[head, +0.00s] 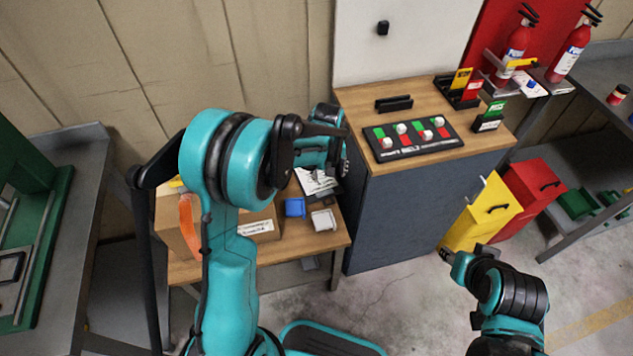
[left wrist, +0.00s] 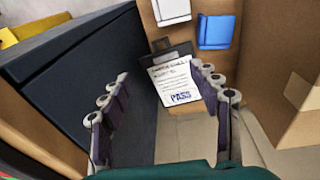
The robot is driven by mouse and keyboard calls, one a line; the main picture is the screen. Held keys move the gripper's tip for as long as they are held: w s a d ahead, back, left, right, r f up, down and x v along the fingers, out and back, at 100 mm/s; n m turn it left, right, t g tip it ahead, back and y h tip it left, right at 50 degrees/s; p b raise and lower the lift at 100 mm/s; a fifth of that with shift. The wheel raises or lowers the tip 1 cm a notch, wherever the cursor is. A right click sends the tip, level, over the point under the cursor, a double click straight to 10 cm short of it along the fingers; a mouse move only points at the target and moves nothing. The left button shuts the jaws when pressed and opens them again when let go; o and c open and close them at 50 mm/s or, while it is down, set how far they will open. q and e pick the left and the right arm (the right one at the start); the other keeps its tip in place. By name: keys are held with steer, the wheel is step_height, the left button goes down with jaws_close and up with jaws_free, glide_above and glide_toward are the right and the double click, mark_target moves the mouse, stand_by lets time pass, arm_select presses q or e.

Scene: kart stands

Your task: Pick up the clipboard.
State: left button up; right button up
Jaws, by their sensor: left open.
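The clipboard (left wrist: 173,82) has a dark clip and a white sheet marked PASS. It is on the small wooden table (head: 300,250), close to the side of the dark cabinet. In the head view the clipboard (head: 314,183) is partly hidden by my left arm. My left gripper (head: 338,160) is over that table, near the cabinet. In the left wrist view the left gripper (left wrist: 160,74) is open, its fingers to either side of the clipboard, with nothing held. My right gripper (head: 447,256) is low, in front of the yellow bin; its jaws are too small to read.
A blue tray (head: 295,207) and a white tray (head: 323,220) are near the clipboard, with a cardboard box (head: 260,228) at left. The dark cabinet (head: 420,205) rises at right. Yellow (head: 480,215) and red (head: 535,190) bins stand beyond it.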

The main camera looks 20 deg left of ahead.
arm_select(q)
steer(key=n+g+b, duration=0.1)
steer(key=n+b, duration=0.1)
glide_above(330, 203)
steer(key=f, duration=1.4)
steer(key=shift+s+f, duration=0.2)
steer(key=shift+s, duration=0.1)
steer(key=f+b, duration=0.1)
steer(key=f, duration=0.1)
steer(key=f+b, duration=0.2)
steer(key=f, duration=0.1)
steer(key=shift+w+f, duration=0.25)
steer(key=shift+f, duration=0.05)
steer(key=shift+r, duration=0.15)
jaws_close()
steer(key=shift+r, duration=0.1)
